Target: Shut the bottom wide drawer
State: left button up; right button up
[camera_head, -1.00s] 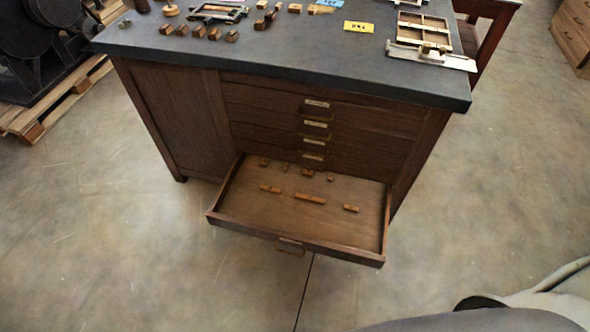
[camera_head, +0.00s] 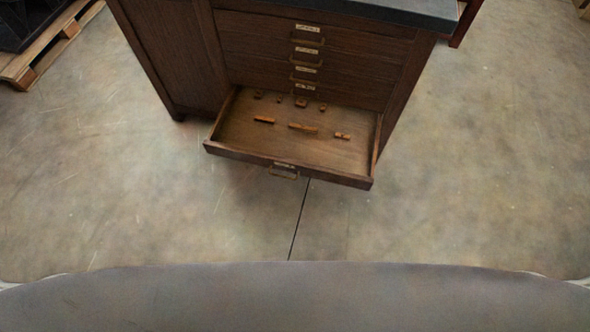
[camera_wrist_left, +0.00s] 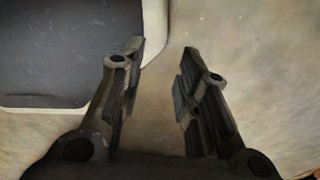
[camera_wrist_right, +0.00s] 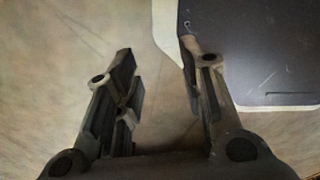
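The bottom wide drawer (camera_head: 240,152) of the dark wooden cabinet is pulled well out in the head view. Its front has a metal handle (camera_head: 284,171) in the middle. Several small wooden pieces (camera_head: 303,128) lie inside it. My left gripper (camera_wrist_left: 163,62) is open and empty in the left wrist view, above bare floor beside my base. My right gripper (camera_wrist_right: 160,70) is open and empty in the right wrist view, also above floor beside my base. Neither gripper shows in the head view, and both are apart from the drawer.
Several closed drawers (camera_head: 308,40) with handles and labels sit above the open one. The cabinet's dark top (camera_head: 400,10) overhangs at the upper edge. A wooden pallet (camera_head: 45,50) lies at the upper left. The concrete floor in front of the drawer (camera_head: 180,215) is clear.

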jog(key=shift+s, duration=0.3)
